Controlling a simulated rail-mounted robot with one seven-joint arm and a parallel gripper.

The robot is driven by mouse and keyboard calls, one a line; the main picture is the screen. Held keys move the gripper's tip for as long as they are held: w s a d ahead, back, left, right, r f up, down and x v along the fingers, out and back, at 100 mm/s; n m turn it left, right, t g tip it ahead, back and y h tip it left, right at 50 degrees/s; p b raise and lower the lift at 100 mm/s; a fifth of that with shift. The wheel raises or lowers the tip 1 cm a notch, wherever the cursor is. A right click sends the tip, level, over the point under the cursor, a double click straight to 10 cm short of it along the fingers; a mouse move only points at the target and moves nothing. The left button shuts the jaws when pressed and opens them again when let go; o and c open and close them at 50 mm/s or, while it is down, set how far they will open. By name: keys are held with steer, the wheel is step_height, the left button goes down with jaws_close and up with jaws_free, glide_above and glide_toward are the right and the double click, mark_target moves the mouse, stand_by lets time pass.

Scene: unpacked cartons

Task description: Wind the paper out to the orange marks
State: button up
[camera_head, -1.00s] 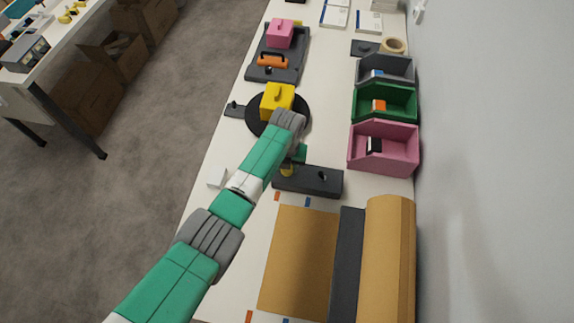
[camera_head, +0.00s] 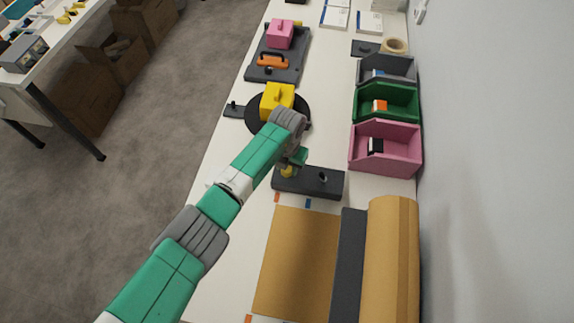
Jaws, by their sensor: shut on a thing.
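The brown paper sheet (camera_head: 298,262) lies flat, out to the left from the big roll (camera_head: 390,262) and the dark bar beside it. Its left edge appears about level with the orange marks, one beyond the far end (camera_head: 277,197) and one by the near end (camera_head: 249,319). A dark box (camera_head: 318,184) stands just past the sheet's far end. My gripper (camera_head: 290,168) is at the box's left end, shut on a small yellow handle (camera_head: 287,172). My wrist partly hides the fingers, and the grip is small in the picture.
Blue marks (camera_head: 308,203) lie right of the orange ones. Beyond my wrist stands a yellow block (camera_head: 277,97) on a black round plate. Pink (camera_head: 402,160), green (camera_head: 404,113) and grey bins line the wall on the right.

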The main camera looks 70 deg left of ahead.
steer(key=o, duration=1)
step_height(320, 180, up, 8)
steer(key=shift+f+p, duration=0.1)
steer(key=shift+p, duration=0.85)
